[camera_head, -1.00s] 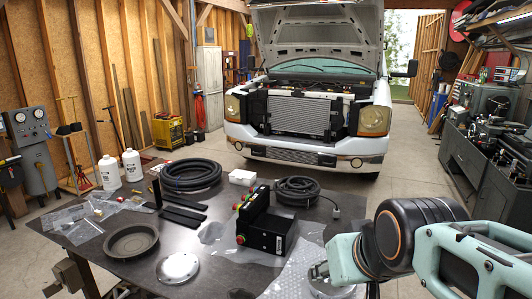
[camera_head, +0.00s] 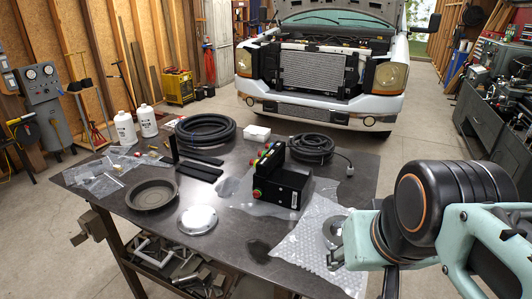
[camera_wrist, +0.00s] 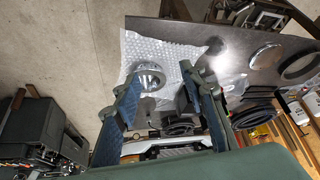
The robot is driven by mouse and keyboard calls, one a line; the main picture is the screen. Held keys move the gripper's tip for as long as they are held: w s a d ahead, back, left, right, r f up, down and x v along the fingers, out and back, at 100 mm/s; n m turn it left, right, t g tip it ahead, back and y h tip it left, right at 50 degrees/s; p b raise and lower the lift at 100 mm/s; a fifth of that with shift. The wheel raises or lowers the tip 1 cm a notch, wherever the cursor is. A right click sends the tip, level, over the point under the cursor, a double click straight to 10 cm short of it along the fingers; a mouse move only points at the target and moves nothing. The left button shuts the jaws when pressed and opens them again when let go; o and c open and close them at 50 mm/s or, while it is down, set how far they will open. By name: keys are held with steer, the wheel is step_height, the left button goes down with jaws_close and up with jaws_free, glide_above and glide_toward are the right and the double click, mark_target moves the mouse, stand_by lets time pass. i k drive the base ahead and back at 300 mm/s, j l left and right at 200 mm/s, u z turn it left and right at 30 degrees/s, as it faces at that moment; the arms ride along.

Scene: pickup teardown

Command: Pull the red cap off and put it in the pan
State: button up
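The black control box (camera_head: 279,187) sits mid-table with red, green and yellow round parts on its left and top. A red one (camera_head: 257,193) on its near left corner may be the red cap; I cannot tell. The pan (camera_head: 152,196) is a dark, shallow round dish on the table's left part, and it looks empty. It also shows at the right of the wrist view (camera_wrist: 299,68).
Bubble wrap (camera_head: 310,262) with a metal ring lies at the table's near right. A silver disc (camera_head: 198,219) lies right of the pan. Coiled hoses (camera_head: 205,130), black bars, plastic bags (camera_head: 95,180) and white bottles (camera_head: 125,128) crowd the back and left. The truck stands beyond.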

mark_target(154, 192)
steer(key=i+l+u, duration=0.1)
steer(key=u, duration=0.8)
steer(key=i+l+u, duration=0.1)
steer(key=l+u, duration=0.25)
steer(key=i+l+u, duration=0.1)
steer(key=l+u, duration=0.5)
steer(key=l, duration=0.5)
